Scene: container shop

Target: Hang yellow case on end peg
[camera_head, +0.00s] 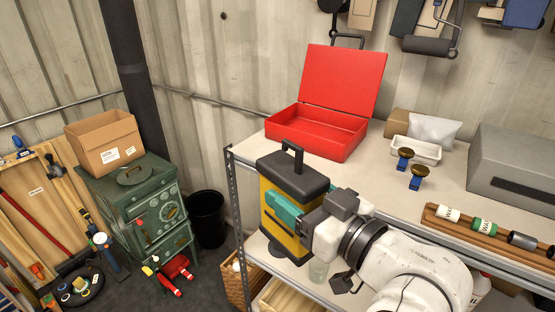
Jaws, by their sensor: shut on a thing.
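The yellow case (285,238) has a dark grey top with a raised handle. It is upright at the shelf's front left corner, in front of the shelf edge. My gripper (285,208) comes from the right and is shut on the case, with a teal finger across its near side. The far finger is hidden by the case. Tools hang high on the wall, among them a paint roller (428,46), and the top of the frame cuts them off. I cannot tell which peg is the end peg.
A red open box (318,132) stands on the shelf (398,180) behind the case. A white tray (415,150), two blue-handled brushes or stamps (404,160) and a grey box (513,172) are to the right. A green stove (135,205) and black bin (207,218) stand left.

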